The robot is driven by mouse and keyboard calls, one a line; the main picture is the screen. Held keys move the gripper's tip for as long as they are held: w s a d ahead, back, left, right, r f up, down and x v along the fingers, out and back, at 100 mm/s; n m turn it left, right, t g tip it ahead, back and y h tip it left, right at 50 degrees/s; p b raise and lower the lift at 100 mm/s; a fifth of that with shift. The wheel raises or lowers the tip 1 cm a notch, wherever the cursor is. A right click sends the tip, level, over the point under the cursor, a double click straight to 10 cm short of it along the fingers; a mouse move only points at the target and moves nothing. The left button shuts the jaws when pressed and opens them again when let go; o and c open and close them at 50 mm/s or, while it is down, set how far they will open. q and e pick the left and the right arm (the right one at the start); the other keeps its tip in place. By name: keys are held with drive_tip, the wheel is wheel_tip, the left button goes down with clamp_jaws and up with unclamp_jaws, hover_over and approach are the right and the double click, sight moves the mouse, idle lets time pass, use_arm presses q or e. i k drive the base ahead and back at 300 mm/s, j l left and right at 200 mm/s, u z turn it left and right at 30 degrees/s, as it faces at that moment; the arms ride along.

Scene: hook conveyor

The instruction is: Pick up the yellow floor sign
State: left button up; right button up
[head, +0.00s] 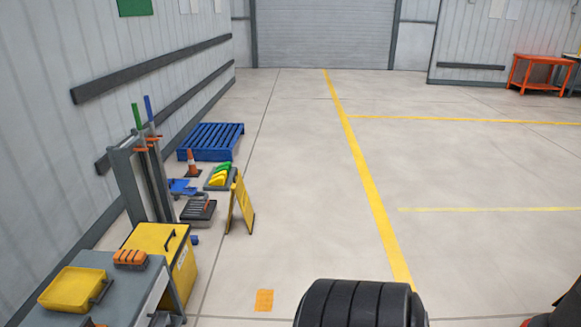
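The yellow floor sign (239,206) stands upright as a folded A-frame on the concrete floor, left of the middle in the head view. I see it mostly edge-on, with its two panels spread at the base. It stands apart to the right of a low dark rack and beyond a yellow box. Neither my left nor my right gripper shows in the head view, and nothing is touching the sign.
A yellow box (157,241) and a grey cart (78,272) with a yellow case stand at near left. A black ribbed object (360,303) is at the bottom. Floor right of the sign is clear.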

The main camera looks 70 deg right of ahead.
sight(238, 188)
drive_tip(key=z, duration=1.9)
drive_tip(key=i+u, duration=0.15)
drive_tip(key=u, duration=0.6)
drive_tip(key=i+l+u, duration=0.55)
drive_tip(key=l, duration=0.15)
drive_tip(key=i+l+u, duration=0.25)
drive_tip(key=l, duration=0.15)
drive_tip(key=k, duration=0.1)
